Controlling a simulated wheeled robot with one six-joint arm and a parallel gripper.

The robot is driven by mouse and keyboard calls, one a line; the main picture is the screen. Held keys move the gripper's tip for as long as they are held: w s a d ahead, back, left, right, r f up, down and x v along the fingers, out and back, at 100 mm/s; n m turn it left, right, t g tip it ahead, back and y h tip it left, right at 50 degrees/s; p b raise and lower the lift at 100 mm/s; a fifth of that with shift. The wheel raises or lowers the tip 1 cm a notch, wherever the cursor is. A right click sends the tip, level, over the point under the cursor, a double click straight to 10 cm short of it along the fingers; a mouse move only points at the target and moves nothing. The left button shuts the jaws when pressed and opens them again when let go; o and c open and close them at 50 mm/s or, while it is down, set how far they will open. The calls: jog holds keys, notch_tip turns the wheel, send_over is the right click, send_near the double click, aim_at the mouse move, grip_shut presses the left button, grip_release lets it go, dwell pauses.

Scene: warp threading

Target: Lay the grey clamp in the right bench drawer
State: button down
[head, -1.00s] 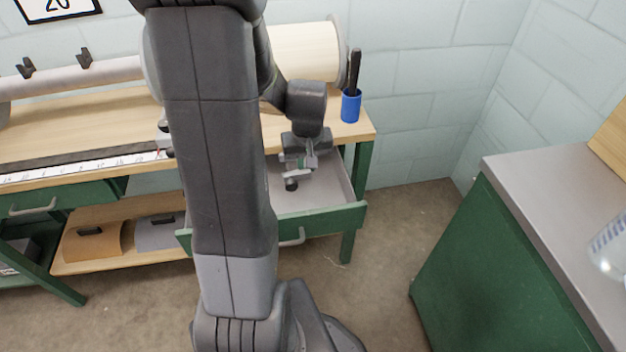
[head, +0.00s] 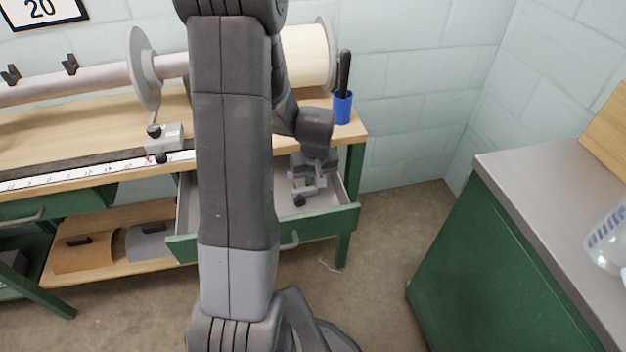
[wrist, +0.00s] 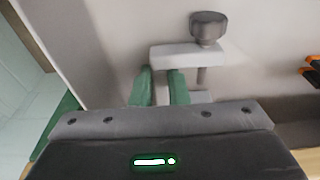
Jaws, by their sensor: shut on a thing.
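The grey clamp (head: 299,188) with its dark round knob is in my gripper (head: 310,178), inside the outline of the open right bench drawer (head: 335,222). In the wrist view the clamp (wrist: 185,57) shows as a pale grey bar with a dark knob and a short post. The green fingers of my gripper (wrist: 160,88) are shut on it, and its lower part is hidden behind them. The drawer's pale floor lies behind the clamp. I cannot tell whether the clamp touches the floor. My arm hides the drawer's middle left part.
A second grey clamp-like block (head: 168,137) with dark knobs sits by the ruler on the bench (head: 60,130). A blue cup (head: 342,107) stands at the bench's right end. A green cabinet (head: 500,260) stands at right. Orange-and-black items (wrist: 312,70) show at the wrist view's edge.

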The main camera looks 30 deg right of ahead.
jog(key=shift+f, duration=0.2)
jog(key=c, duration=1.4)
grip_release()
jog(key=shift+r, duration=0.1)
notch_tip(320, 180, up, 12)
jog(key=s+p, duration=0.2)
jog(key=shift+a, duration=0.2)
